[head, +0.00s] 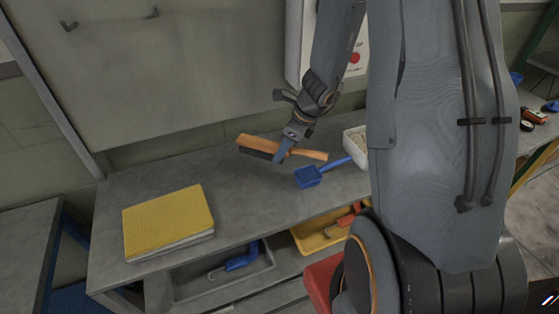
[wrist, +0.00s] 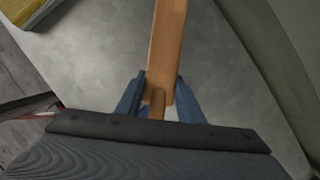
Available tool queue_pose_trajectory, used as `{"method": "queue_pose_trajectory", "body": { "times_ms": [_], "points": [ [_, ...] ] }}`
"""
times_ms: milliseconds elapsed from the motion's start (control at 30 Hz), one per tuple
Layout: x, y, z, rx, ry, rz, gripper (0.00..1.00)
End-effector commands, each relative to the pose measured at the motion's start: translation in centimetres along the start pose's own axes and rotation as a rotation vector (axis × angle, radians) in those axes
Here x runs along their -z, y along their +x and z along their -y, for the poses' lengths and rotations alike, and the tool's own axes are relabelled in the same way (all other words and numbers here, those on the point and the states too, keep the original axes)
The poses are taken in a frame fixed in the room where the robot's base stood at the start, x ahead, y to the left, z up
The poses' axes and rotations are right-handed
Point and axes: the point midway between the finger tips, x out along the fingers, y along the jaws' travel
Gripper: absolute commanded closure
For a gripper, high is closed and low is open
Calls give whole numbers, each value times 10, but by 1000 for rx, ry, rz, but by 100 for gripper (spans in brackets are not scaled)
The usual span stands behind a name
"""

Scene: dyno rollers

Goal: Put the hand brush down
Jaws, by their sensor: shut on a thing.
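The hand brush (head: 258,144) has an orange-brown wooden body and handle with dark bristles under its left part. My gripper (head: 282,153) is shut on it near the middle. The brush lies crosswise over the grey workbench (head: 120,195), its bristle end to the left and its handle end to the right. It appears to be above the bench top; the exact gap cannot be told. In the wrist view, the brush's wooden part (wrist: 166,45) runs up between the two blue fingers of my gripper (wrist: 160,90), and the bristles are hidden.
A yellow book-like block (head: 168,222) lies on the bench at left. A blue scoop (head: 309,177) lies just right of and below the brush. A white box (head: 354,142) stands farther right. Grey and yellow trays (head: 310,240) sit below. Bench between block and scoop is clear.

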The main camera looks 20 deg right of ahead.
Motion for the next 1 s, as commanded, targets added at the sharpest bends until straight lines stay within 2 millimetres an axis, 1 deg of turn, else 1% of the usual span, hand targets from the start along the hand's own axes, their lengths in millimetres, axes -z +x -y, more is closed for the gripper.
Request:
{"method": "queue_pose_trajectory", "body": {
  "times_ms": [133, 333, 400, 667, 800, 833, 900, 933, 1000],
  "points": [
    [6, 12, 1, 0, 3, -1, 100],
    [16, 36, 1, 0, 4, -1, 100],
    [18, 39, 2, 2, 5, 0, 100],
    [18, 39, 2, 3, 3, 0, 100],
    [19, 43, 2, 3, 3, 0, 100],
    [19, 42, 2, 3, 3, 0, 61],
    [19, 41, 2, 3, 3, 0, 49],
    [19, 41, 2, 3, 3, 0, 47],
    [19, 41, 2, 3, 3, 0, 47]
  ]
}}
